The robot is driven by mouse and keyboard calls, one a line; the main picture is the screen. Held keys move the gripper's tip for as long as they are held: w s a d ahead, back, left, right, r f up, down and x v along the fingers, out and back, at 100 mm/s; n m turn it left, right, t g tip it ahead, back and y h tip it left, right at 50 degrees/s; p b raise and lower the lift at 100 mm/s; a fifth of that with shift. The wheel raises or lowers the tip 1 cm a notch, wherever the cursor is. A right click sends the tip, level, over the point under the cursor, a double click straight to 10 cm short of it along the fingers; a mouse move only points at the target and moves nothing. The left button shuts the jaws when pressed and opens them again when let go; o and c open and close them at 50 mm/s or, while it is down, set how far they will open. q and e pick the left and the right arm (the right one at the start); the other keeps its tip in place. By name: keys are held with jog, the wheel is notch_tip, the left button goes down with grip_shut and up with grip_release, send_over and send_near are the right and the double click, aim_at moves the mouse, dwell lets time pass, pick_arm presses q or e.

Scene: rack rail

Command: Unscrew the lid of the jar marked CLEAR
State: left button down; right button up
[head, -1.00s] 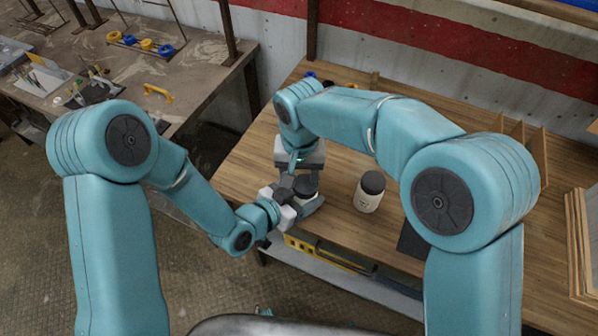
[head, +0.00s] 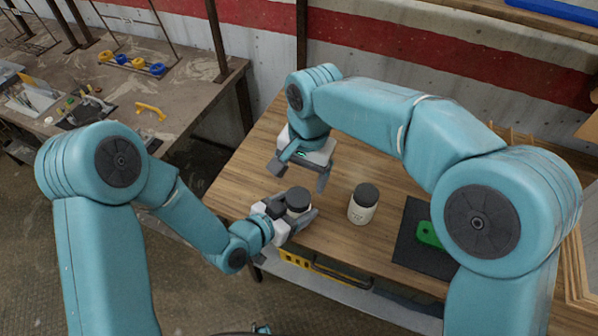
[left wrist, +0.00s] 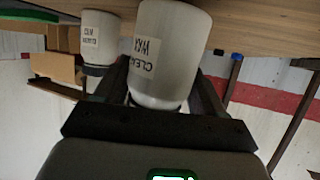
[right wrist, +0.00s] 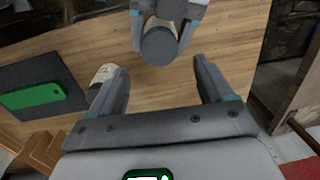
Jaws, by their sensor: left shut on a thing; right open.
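My left gripper (head: 306,216) is shut on a pale jar with a dark lid (head: 298,197), held upright at the bench's front edge. In the left wrist view this jar (left wrist: 170,50) appears upside down; its label starts "CLEA" with a second line like "WAX", partly cut by the angle. The lid sits on the jar. My right gripper (head: 303,170) is open and empty, above and behind the lid. In the right wrist view the lid (right wrist: 159,46) lies beyond the open fingertips (right wrist: 160,72). A second dark-lidded jar (head: 363,205) stands apart to the right, its label hard to read.
The wooden bench (head: 335,235) is clear between the jars. A dark mat (head: 408,240) with a green object (head: 428,235) lies to the right. A wooden rack (right wrist: 40,150) stands near the mat. A grey side table (head: 190,85) with tools is at the left.

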aim_at(297, 196)
jog(key=f, duration=0.6)
jog(key=shift+a+f, duration=0.3)
jog(key=shift+a, duration=0.05)
jog(key=shift+c, duration=0.3)
jog(key=c, duration=1)
jog(key=n, duration=0.7)
jog(key=shift+r, duration=0.1)
jog(key=o, duration=1.2)
jog(key=shift+a, duration=0.1)
jog(key=shift+c, duration=0.2)
